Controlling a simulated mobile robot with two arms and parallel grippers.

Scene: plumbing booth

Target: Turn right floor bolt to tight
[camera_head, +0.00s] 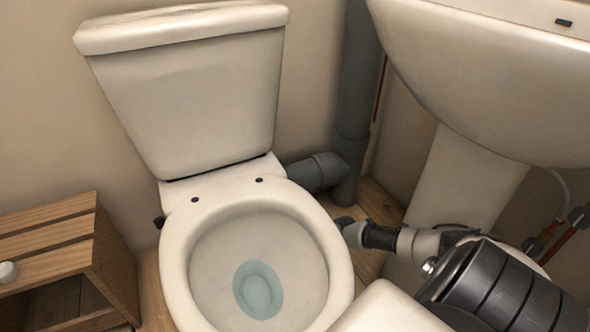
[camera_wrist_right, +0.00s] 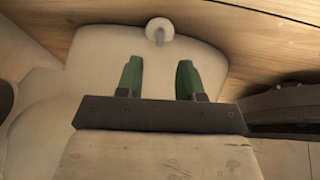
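The toilet (camera_head: 255,260) stands in the middle of the head view. Its right floor bolt (camera_wrist_right: 159,32) shows in the right wrist view as a small grey pin on a round pale washer, at the edge of the toilet's pale foot. The bolt is hidden in the head view. My right gripper (camera_wrist_right: 158,80) has two green fingertips spread apart with nothing between them. The bolt lies ahead of the fingers, roughly centred on the gap, apart from them. In the head view my right gripper (camera_head: 350,230) is beside the bowl's right side, partly hidden. My left gripper is not in view.
A sink basin (camera_head: 500,80) on a pedestal (camera_head: 460,180) stands at the right, close to my right arm. A grey drain pipe (camera_head: 318,172) runs behind the bowl. A wooden cabinet (camera_head: 60,260) stands at the left. Little wooden floor (camera_head: 375,205) shows between toilet and pedestal.

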